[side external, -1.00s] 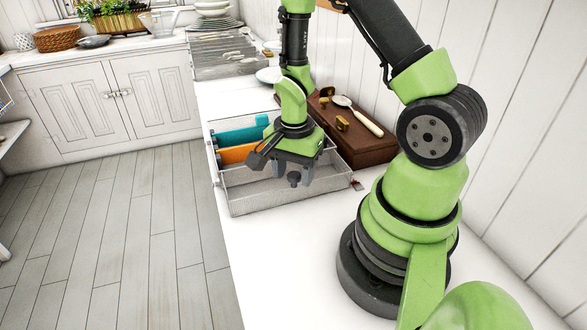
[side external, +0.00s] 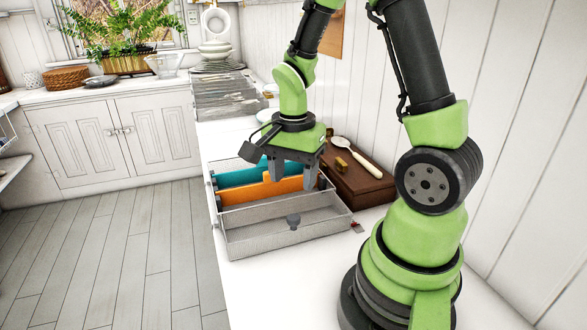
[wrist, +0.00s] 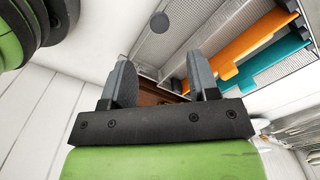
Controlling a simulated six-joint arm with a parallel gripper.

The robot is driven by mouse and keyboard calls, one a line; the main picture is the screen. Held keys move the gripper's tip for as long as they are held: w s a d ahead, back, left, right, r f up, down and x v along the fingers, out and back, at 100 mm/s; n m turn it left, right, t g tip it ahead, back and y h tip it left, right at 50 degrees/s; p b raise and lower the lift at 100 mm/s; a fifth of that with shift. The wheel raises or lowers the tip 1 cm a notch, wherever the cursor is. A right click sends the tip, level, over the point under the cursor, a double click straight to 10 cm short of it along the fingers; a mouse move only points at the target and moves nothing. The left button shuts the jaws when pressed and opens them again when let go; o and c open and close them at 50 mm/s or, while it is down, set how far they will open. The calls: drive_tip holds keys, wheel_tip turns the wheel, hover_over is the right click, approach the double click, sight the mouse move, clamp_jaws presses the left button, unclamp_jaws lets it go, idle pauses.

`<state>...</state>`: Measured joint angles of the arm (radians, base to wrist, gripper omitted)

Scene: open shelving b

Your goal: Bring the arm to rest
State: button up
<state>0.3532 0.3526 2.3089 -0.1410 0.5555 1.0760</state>
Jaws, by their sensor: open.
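My gripper (side external: 292,180) hangs from the arm above the far part of a wire-mesh tray (side external: 285,240). Its two fingers point down, are spread apart and have nothing between them; they also show apart in the wrist view (wrist: 161,78). The tray has a teal piece (side external: 243,173) and an orange piece (side external: 240,189) standing across it. A small dark round object (side external: 293,220) shows at the tray's near compartment and also in the wrist view (wrist: 159,22). I cannot tell the exact height of the fingertips over the tray.
A brown wooden box (side external: 362,190) stands right of the tray, with a white-handled spoon (side external: 357,156) and a small brass-coloured item on top. Mesh racks (side external: 225,97) and stacked dishes (side external: 214,49) stand farther back. White wall closes the right; counter in front of the tray is clear.

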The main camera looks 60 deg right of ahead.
drive_tip(key=shift+r, duration=0.45)
drive_tip(key=s+a+r+n+t+y, duration=0.1)
drive_tip(key=s+a+r+n+t, duration=0.2)
drive_tip(key=a+r+n, duration=0.2)
drive_tip(key=s+a+r+n+t+y, duration=0.1)
drive_tip(key=s+a+r+n+t, duration=0.3)
drive_tip(key=r+n, duration=0.5)
drive_tip(key=shift+a+r, duration=0.65)
drive_tip(key=shift+a, duration=0.15)
